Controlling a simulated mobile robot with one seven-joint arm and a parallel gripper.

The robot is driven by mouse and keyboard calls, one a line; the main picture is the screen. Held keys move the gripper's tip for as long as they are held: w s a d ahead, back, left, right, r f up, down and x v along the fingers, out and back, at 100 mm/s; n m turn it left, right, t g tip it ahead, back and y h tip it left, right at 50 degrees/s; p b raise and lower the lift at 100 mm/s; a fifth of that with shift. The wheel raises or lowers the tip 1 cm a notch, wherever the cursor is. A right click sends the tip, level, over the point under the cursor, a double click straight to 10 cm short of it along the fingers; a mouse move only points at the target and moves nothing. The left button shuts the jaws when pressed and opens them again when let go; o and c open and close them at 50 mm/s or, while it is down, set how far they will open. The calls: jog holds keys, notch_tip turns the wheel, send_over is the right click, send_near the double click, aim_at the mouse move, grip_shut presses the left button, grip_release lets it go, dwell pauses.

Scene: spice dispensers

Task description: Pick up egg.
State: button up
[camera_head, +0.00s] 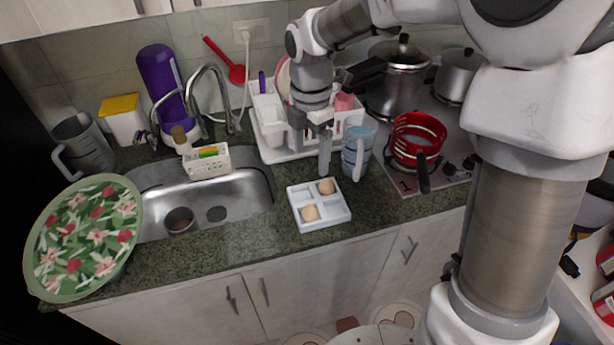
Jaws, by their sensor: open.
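Two brown eggs sit in a white compartmented tray on the dark green counter, right of the sink. One egg (310,212) is in the front left compartment and the other egg (326,186) is in the back right compartment. The other compartments of the tray (319,225) look empty. My gripper (311,165) is open and points down, above and behind the tray. Its fingers are apart from both eggs, with nothing visible between them.
The sink (247,190) lies left, and bare counter (385,205) lies right of the tray.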

send_over(310, 206)
jog(key=shift+n, duration=0.3)
notch_tip(310, 206, down, 12)
jog(key=shift+w+a+f, duration=0.1)
jog(key=shift+a+f, duration=0.05)
jog(key=shift+f, duration=2.7)
jog(key=shift+c, duration=0.2)
grip_shut()
